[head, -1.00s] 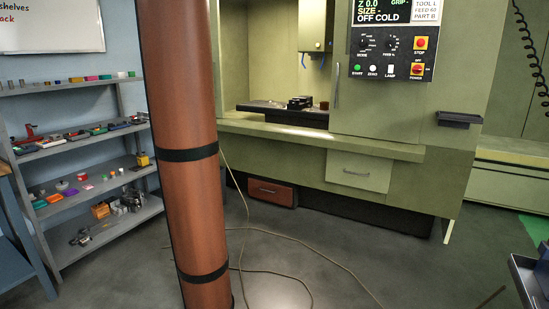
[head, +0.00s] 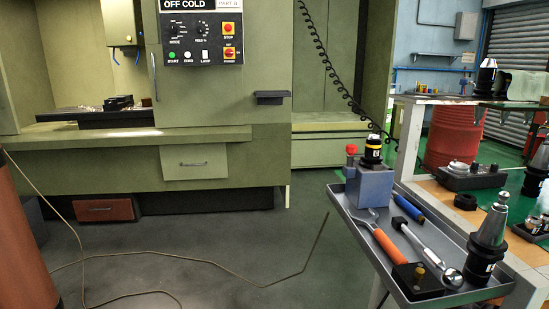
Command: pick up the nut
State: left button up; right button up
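No piece is clearly identifiable as the nut. The cart's grey tray (head: 352,222) is at the lower right. Neither of my grippers is in view.
A green machine (head: 220,145) with a control panel fills the left and middle. A thin cable (head: 215,263) lies on the open grey floor. A brown-red column (head: 22,245) stands at the left edge. A red drum (head: 455,135) and a workbench are behind the cart.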

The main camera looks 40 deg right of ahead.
aim_at(465, 201)
jog(key=z, duration=1.7)
